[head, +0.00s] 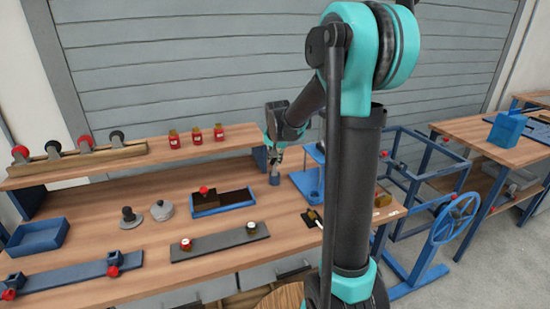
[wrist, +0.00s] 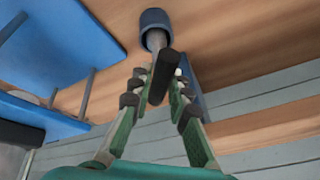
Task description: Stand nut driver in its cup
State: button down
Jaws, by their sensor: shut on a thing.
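The nut driver, with a black handle (wrist: 161,80) and a grey shaft, is held between the fingers of my gripper (wrist: 157,70). The far end of the shaft meets the mouth of the blue cup (wrist: 154,17) in the wrist view. I cannot tell how deep the shaft sits inside, since the cup wall hides its tip. In the head view my gripper (head: 274,156) is directly above the small blue cup (head: 275,179), which stands upright on the wooden bench. The driver is too small to make out clearly there.
A blue stand (head: 309,184) is close to the right of the cup. A blue tray with dark compartments (head: 209,211) lies to its left. A grey bar with knobs (head: 222,243) lies in front.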

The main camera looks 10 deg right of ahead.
jog(key=shift+f, duration=1.15)
dwell(0.8)
jog(key=c, duration=1.4)
grip_release()
jog(key=shift+o, duration=0.4)
jog(key=o, duration=0.4)
jog(key=shift+c, duration=0.2)
jog(key=shift+r, duration=3.5)
